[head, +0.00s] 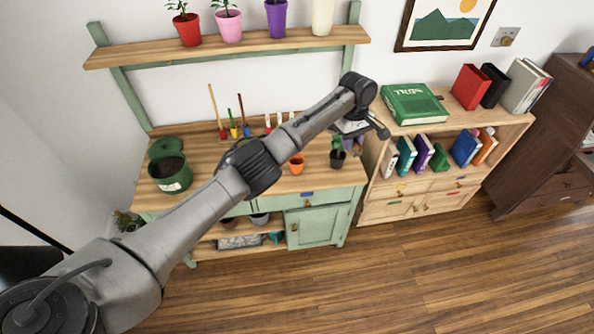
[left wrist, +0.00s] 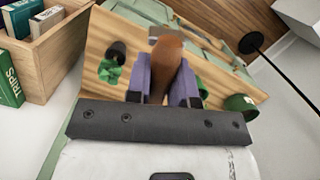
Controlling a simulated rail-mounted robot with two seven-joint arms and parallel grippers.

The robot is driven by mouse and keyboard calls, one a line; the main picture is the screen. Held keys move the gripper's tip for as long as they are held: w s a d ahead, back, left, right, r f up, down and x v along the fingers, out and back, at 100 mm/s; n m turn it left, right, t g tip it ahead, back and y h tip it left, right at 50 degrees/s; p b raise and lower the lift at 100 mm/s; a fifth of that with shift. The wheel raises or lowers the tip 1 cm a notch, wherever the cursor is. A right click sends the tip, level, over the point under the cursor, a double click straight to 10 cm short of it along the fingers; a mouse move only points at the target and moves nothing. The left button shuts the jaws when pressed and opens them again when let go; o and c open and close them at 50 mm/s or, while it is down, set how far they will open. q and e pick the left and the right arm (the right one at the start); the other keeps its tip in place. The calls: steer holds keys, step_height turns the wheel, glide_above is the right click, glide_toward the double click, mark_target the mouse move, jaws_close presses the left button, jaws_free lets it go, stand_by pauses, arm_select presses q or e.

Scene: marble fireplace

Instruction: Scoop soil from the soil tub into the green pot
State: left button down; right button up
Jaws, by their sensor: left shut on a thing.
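The green soil tub (head: 172,187), dark soil inside, stands at the left of the green-and-wood bench in the head view. It also shows at the right of the left wrist view (left wrist: 240,106). My left gripper (head: 358,138) is above the bench's right end, beside the dark pot with a plant. In the left wrist view its fingers (left wrist: 164,80) are shut on a brown-handled tool (left wrist: 166,62) with a grey end, most likely the scoop. A green round thing (left wrist: 202,88) shows partly behind the right finger; I cannot tell whether it is the green pot. My right gripper is out of view.
A dark pot with a plant (head: 338,160) and an orange pot (head: 297,165) stand on the bench. Upright tools (head: 233,130) stand at its back. A shelf (head: 200,51) with potted plants hangs above. A bookcase (head: 455,118) with books stands close at the right.

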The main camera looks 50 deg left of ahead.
arm_select(q)
steer(key=s+a+f+n, duration=0.3)
steer(key=a+f, duration=0.5)
steer(key=f, duration=0.2)
steer(key=s+a+f+n, duration=0.3)
steer(key=a+f+n, duration=0.1)
steer(key=a+f, duration=0.4)
step_height(320, 180, down, 2)
steer(key=shift+f+t, duration=0.1)
steer(key=shift+t, duration=0.2)
steer(key=shift+a, duration=0.15)
steer(key=shift+s, duration=0.15)
